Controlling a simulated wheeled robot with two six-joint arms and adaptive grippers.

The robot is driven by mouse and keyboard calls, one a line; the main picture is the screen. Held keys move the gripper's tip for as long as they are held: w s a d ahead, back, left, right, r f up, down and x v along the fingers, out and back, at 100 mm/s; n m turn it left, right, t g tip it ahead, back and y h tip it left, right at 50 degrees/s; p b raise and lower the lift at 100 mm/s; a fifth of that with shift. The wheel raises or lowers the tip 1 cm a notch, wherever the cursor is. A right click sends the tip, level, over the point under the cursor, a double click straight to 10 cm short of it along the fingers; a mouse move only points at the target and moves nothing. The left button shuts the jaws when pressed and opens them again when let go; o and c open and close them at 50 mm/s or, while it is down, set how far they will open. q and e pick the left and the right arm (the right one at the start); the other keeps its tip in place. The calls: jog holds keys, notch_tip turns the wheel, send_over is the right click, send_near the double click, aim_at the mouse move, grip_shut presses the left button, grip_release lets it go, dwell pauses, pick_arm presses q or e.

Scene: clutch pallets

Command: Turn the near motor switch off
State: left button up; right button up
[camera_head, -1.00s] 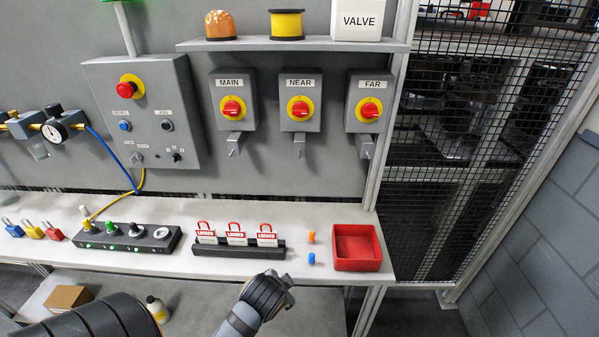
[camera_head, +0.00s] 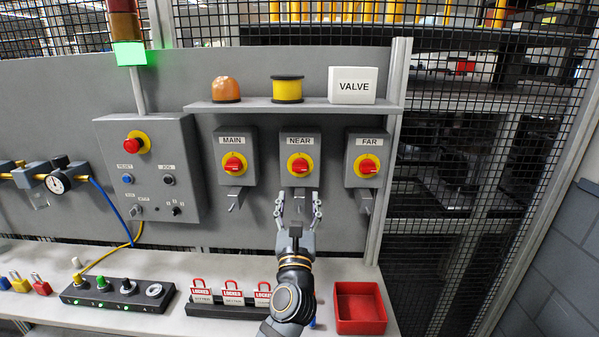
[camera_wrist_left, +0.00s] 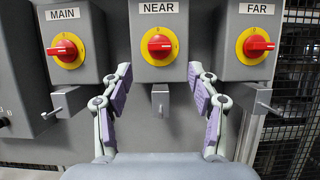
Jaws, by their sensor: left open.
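The NEAR switch box (camera_head: 300,145) is in the middle of three boxes on the grey panel. Its red knob (camera_head: 300,165) on a yellow disc lies roughly level, and it also shows in the left wrist view (camera_wrist_left: 159,46). A small metal hasp hangs under the box (camera_wrist_left: 160,100). My left gripper (camera_head: 298,200) is open and empty, just below and in front of the NEAR box. In the left wrist view its two purple-padded fingers (camera_wrist_left: 160,82) stand either side of the hasp, below the knob. My right gripper is not in view.
The MAIN switch (camera_head: 235,163) is to the left and the FAR switch (camera_head: 368,165) to the right. A shelf (camera_head: 300,106) runs above. Below are locked tags (camera_head: 232,292), a red tray (camera_head: 359,308) and a button strip (camera_head: 115,293) on the bench.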

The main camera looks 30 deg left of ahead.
aim_at(300, 170)
pick_arm(q)
jog(key=p+x, duration=0.3)
jog(key=x, duration=0.6)
jog(key=shift+w+a+r, duration=0.15)
jog(key=shift+w+a, duration=0.1)
jog(key=shift+w, duration=0.05)
jog(key=c, duration=1.1)
